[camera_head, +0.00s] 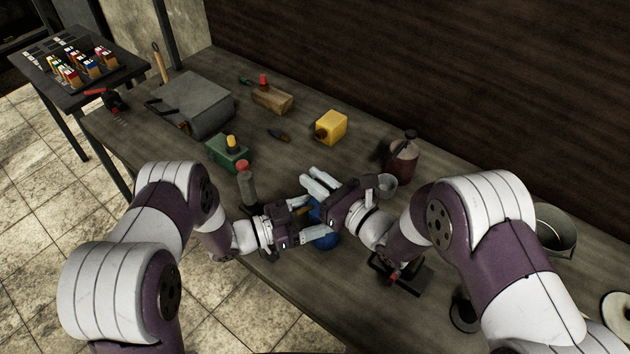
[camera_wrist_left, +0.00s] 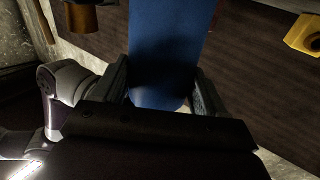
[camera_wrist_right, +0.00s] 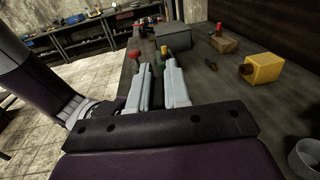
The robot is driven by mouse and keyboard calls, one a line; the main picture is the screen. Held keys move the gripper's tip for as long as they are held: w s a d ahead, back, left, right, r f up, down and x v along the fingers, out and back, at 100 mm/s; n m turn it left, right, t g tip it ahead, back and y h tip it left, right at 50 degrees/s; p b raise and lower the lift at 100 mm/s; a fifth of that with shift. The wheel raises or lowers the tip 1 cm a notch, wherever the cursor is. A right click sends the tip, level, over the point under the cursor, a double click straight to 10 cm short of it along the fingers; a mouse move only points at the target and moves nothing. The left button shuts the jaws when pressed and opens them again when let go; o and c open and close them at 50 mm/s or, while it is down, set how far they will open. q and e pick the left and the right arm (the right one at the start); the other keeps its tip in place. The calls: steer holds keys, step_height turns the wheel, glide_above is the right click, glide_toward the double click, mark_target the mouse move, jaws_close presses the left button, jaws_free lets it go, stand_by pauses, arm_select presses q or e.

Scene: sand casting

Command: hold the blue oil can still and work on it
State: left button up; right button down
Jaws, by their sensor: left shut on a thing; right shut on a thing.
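The blue oil can (camera_head: 327,241) is at the front of the bench, mostly covered by my grippers in the head view. In the left wrist view its blue body (camera_wrist_left: 168,45) stands between the two fingers of my left gripper (camera_wrist_left: 162,88), which is shut on it. My right gripper (camera_head: 321,184) is beside and above the can, with its pale fingers pointing away to the back left. They are close together in the right wrist view (camera_wrist_right: 160,85). What they grip is hidden.
A bucket (camera_head: 556,232) stands right. Bench space in front of the yellow can is clear.

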steer(key=shift+w+d+m+t+h, duration=0.2)
steer(key=shift+d+m+t+h, duration=0.05)
steer(key=shift+m+t+h, duration=0.3)
steer(key=c, duration=1.2)
jaws_free()
steer(key=shift+o, duration=0.2)
steer(key=shift+s, duration=0.1)
steer(key=v, duration=0.7)
steer(key=shift+d, duration=0.15)
